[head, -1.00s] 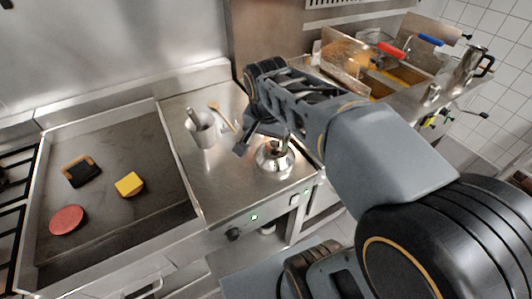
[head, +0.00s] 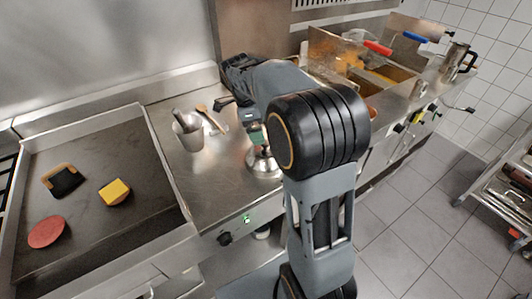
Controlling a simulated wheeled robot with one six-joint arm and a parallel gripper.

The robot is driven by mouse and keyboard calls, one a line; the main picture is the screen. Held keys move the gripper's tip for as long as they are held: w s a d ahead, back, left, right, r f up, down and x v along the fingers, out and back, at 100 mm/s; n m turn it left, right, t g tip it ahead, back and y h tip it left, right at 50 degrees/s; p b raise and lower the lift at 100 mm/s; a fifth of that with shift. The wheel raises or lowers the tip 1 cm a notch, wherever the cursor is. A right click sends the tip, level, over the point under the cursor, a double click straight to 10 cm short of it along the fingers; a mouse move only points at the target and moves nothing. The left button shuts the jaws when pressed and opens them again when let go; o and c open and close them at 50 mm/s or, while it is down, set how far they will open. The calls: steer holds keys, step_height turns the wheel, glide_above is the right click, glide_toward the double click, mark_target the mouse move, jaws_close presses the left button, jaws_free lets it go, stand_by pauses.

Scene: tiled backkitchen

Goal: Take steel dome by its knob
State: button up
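The steel dome (head: 261,166) is a shiny, low, rounded cover on the steel counter, right of the steel container. Only its left part shows in the head view; my arm hides the rest, and its knob is not clearly seen. My gripper (head: 248,124) is above and just behind the dome in the picture, mostly covered by my own arm. One dark finger part shows at its left. Whether the fingers are open or shut, or touch the knob, I cannot tell.
A steel container (head: 188,134) with utensils stands left of the dome, with a wooden-handled tool (head: 212,118) beside it. Fryers (head: 372,75) stand at right.

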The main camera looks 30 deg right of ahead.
mark_target(266, 152)
steer(key=shift+p+x, duration=0.35)
steer(key=shift+x, duration=3.3)
